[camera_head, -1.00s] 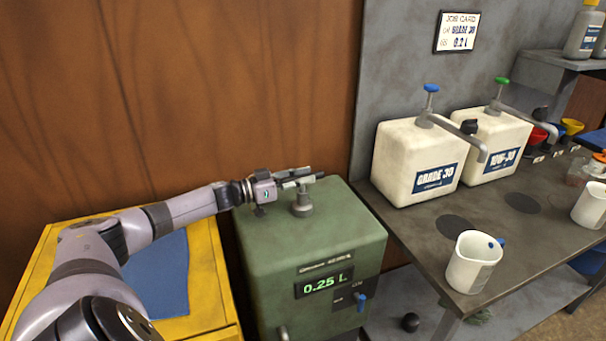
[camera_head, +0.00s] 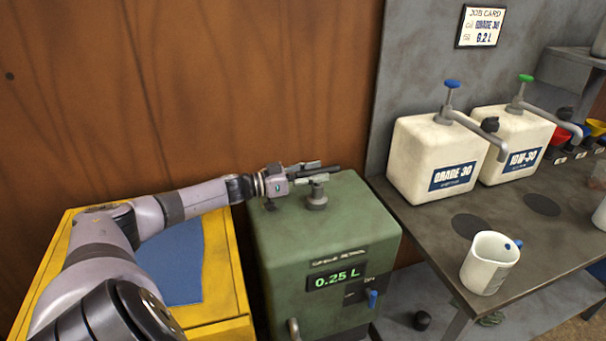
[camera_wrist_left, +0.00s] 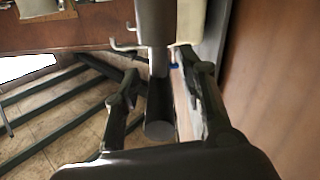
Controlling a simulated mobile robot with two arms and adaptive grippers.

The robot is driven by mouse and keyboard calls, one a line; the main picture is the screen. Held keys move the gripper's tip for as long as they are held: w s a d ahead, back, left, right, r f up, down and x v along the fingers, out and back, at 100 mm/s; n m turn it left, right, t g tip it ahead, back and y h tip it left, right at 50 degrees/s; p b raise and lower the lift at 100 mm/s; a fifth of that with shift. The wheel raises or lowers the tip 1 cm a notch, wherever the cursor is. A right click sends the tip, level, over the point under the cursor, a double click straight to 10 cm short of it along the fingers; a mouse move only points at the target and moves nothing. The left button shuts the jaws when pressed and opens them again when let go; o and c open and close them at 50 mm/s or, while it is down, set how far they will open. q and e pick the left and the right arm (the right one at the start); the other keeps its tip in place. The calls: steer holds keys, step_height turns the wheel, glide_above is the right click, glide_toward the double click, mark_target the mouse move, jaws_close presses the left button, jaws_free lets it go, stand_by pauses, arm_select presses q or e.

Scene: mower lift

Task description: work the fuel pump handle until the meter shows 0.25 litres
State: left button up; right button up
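The fuel pump is a green box (camera_head: 325,238) in the middle of the head view. Its lit meter (camera_head: 337,278) reads 0.25 L. The dark pump handle (camera_head: 331,169) lies across above a grey post (camera_head: 316,196) on the box top. My left gripper (camera_head: 313,173) is at the handle, with its fingers on either side of it. In the left wrist view the fingers are apart, and the dark round handle (camera_wrist_left: 159,115) lies between them with visible gaps. The left gripper is open around the handle. My right gripper is not in view.
A yellow cabinet (camera_head: 222,275) with a blue cloth (camera_head: 182,262) stands left of the pump. A bench (camera_head: 425,222) at right holds two white containers (camera_head: 435,160) with pump tops and a white jug (camera_head: 488,263). A wooden wall (camera_head: 240,80) is behind.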

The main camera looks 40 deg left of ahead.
arm_select(q)
steer(key=v, duration=0.6)
steer(key=shift+f, duration=0.1)
steer(key=shift+s, duration=0.25)
steer(key=shift+a, duration=0.15)
stand_by(0.9)
